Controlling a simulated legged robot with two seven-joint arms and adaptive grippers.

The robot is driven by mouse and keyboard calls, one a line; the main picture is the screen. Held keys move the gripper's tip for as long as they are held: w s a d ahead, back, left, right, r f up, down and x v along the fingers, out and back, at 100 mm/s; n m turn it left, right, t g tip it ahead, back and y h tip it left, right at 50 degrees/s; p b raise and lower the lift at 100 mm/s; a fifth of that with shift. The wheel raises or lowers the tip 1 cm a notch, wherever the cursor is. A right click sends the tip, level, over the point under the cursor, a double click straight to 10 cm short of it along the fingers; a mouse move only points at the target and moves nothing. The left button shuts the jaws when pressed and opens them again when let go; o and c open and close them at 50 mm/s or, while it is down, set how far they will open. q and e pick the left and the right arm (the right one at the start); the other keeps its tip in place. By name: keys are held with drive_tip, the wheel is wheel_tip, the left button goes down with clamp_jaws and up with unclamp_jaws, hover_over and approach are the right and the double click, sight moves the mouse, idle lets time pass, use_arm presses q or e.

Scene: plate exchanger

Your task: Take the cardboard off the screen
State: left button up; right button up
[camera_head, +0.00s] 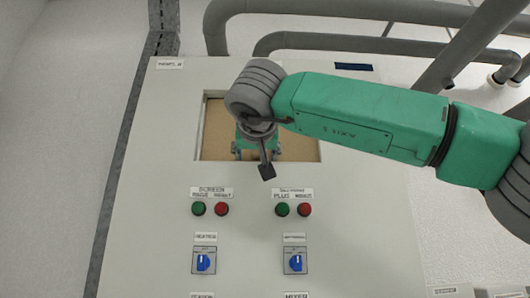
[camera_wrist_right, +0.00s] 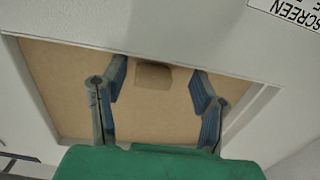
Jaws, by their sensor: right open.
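The brown cardboard (camera_head: 216,136) fills the recessed screen opening in the upper part of the pale panel. My right arm crosses in front and hides much of it. In the right wrist view the cardboard (camera_wrist_right: 62,90) spans the opening, with a small brown tab (camera_wrist_right: 152,76) standing out near one edge. My right gripper (camera_wrist_right: 158,80) is open, its two blue-grey fingers apart on either side of the tab, which is not gripped. Whether the fingers touch the cardboard cannot be told. In the head view my right gripper (camera_head: 259,152) is in front of the opening. My left gripper is not in view.
Below the opening, the panel (camera_head: 140,200) carries green (camera_head: 198,208) and red (camera_head: 222,209) buttons, another such pair to the right, and two blue rotary switches (camera_head: 204,262). Thick grey pipes (camera_head: 340,43) run behind the panel's top. Free floor shows at the left.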

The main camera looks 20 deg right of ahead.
drive_tip(key=shift+a, duration=0.7)
drive_tip(key=shift+d, duration=0.15)
drive_tip(key=c, duration=0.6)
drive_tip(key=shift+s+d, duration=0.25)
drive_tip(key=shift+d, duration=0.85)
drive_tip(key=c, duration=0.6)
drive_tip(key=shift+w+a+r, duration=0.1)
drive_tip(key=shift+a, duration=0.4)
drive_tip(key=shift+c, duration=0.2)
drive_tip(key=shift+d+r, duration=0.2)
drive_tip(key=shift+d, duration=0.1)
drive_tip(key=shift+a, duration=0.15)
drive_tip(key=shift+s+a, duration=0.25)
drive_tip(key=shift+s, duration=0.45)
